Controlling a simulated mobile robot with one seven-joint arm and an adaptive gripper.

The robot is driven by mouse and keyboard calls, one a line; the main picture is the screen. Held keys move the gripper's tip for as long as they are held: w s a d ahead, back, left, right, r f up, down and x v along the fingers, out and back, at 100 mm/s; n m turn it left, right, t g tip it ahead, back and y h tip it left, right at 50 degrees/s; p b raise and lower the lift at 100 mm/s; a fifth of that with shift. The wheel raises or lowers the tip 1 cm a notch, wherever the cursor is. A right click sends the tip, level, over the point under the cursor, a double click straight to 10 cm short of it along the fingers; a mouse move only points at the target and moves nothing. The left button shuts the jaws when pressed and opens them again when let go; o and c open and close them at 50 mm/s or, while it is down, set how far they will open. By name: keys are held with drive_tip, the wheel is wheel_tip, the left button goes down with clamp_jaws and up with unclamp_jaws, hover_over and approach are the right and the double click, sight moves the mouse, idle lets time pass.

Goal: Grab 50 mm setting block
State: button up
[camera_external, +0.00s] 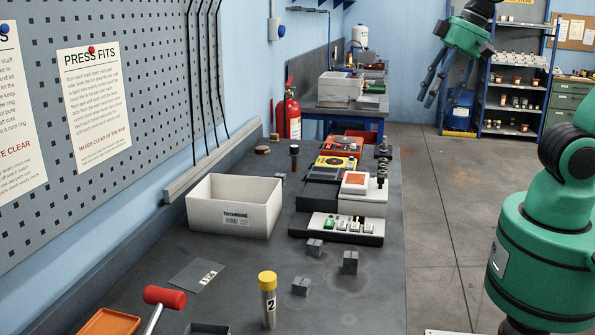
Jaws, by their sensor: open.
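Three small dark grey blocks stand on the bench in front of the machine: one at the back left (315,247), one to the right (350,262) and one nearest the camera (301,286). They look alike, and I cannot read a size on any, so I cannot tell which is the 50 mm setting block. My gripper (428,94) hangs in the air at the upper right, well apart from the blocks. Its fingers are parted and empty, pointing downward.
A white box (234,206) stands left of the blocks, and a machine with coloured switches (338,227) is behind them.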

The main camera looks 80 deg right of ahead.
drive_tip(key=w+a+f+m+g, duration=0.2)
drive_tip(key=w+a+f+m, duration=0.5)
drive_tip(key=w+f, duration=0.3)
drive_tip(key=m+g, duration=0.2)
drive_tip(key=m, duration=0.4)
hover_over(351, 254)
wheel_tip(351, 254, down, 13)
drive_tip(key=shift+a+p, duration=0.15)
drive_tip(key=shift+p, duration=0.15)
drive_tip(key=shift+f+b, duration=0.65)
drive_tip(key=shift+f, duration=3.65)
drive_tip(key=shift+f+b, duration=0.6)
drive_tip(key=shift+f, duration=2)
